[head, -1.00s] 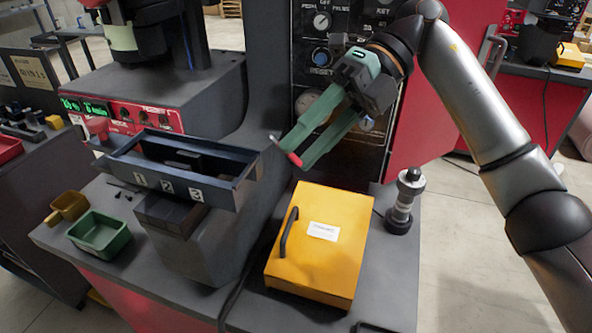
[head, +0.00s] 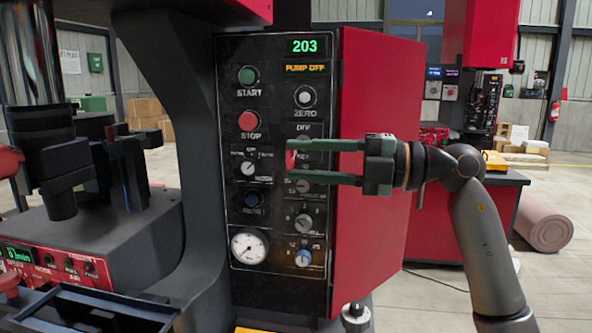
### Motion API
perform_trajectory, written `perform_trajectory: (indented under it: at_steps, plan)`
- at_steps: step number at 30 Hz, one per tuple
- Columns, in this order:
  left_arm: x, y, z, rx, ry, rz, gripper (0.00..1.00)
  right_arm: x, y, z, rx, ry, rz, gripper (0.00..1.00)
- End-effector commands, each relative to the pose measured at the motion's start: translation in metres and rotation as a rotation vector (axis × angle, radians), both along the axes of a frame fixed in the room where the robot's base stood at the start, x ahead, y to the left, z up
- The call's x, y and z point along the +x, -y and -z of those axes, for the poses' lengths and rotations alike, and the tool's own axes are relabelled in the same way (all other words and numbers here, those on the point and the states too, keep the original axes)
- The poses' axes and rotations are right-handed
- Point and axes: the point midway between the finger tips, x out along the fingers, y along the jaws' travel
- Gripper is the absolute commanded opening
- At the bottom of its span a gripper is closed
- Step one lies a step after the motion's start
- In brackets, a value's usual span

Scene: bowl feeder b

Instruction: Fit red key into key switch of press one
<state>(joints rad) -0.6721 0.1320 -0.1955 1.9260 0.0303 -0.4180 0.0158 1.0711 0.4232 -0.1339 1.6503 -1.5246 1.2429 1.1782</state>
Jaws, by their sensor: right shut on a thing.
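My right gripper (head: 291,162) comes in from the right, in front of the control panel (head: 235,120) of the press. It is shut on the red key (head: 291,159), which shows as a small red piece at the fingertips. The fingers point left across the panel's right column, where the OFF and KEY labels are. The key switch lies behind the fingers and is largely hidden. Whether the key touches the panel or is apart from it, I cannot tell. My left gripper is not in view.
Selector knobs (head: 303,221) and a gauge (head: 249,246) sit lower on the panel. A dark tray (head: 95,310) is at the bottom left. A second press stands at the back right.

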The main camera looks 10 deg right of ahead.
Motion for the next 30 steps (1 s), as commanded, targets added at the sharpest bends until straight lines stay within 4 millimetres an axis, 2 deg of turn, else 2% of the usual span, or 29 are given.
perform_trajectory:
  at_steps: [10,24,30]
  plan:
    - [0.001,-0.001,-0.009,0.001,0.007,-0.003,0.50,0.001,0.002,-0.001,0.001,-0.003,-0.002,0.00]
    - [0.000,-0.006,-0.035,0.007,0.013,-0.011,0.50,0.040,0.018,-0.003,0.003,-0.004,-0.004,0.00]
    - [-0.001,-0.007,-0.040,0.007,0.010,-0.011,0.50,0.050,0.022,-0.001,0.001,-0.002,-0.004,0.00]
